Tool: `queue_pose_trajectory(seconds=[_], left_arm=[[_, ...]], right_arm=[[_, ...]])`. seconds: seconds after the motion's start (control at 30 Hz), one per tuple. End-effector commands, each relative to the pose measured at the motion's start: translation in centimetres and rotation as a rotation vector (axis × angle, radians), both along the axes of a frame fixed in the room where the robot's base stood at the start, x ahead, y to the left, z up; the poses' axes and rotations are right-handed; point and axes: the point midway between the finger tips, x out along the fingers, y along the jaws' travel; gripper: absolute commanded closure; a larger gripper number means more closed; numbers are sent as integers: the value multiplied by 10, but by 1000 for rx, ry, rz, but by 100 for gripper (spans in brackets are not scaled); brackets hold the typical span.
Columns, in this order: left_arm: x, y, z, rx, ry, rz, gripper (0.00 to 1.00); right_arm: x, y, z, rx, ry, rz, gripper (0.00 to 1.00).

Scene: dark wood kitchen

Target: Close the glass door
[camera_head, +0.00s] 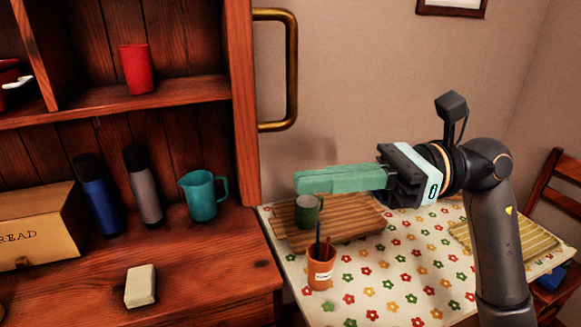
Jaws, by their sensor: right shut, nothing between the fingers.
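A tall wooden upright (243,110) stands at the right side of the open-fronted cupboard, and a brass handle (291,70) sticks out to the right from it. It looks like the door's edge seen nearly end-on; no glass pane can be made out, so I cannot tell its exact angle. The shelves inside the cupboard are exposed. My right gripper (299,182) is shut and empty, its green fingers pointing left. In the picture it is below the handle and right of the upright, with a visible gap to both. My left gripper is not in view.
The cupboard holds a red cup (136,69), blue bottle (97,200), grey bottle (144,190), teal jug (202,196), bread box (40,225) and pale block (140,286). A flowered table (400,292) at right carries a green cup (307,212) and pencil pot (320,274). A chair (545,190) stands far right.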

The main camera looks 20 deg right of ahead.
Motion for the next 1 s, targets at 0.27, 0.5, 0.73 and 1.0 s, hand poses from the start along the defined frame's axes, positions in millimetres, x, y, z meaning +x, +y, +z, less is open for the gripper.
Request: queue_pose_trajectory(seconds=[0.27,0.5,0.73,1.0], left_arm=[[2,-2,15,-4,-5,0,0],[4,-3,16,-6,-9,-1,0],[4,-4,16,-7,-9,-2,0],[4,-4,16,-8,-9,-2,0]], right_arm=[[5,31,1,1,1,0,100],[5,34,0,1,2,0,100],[5,33,0,1,2,-1,100],[7,35,-1,0,2,-12,100]])
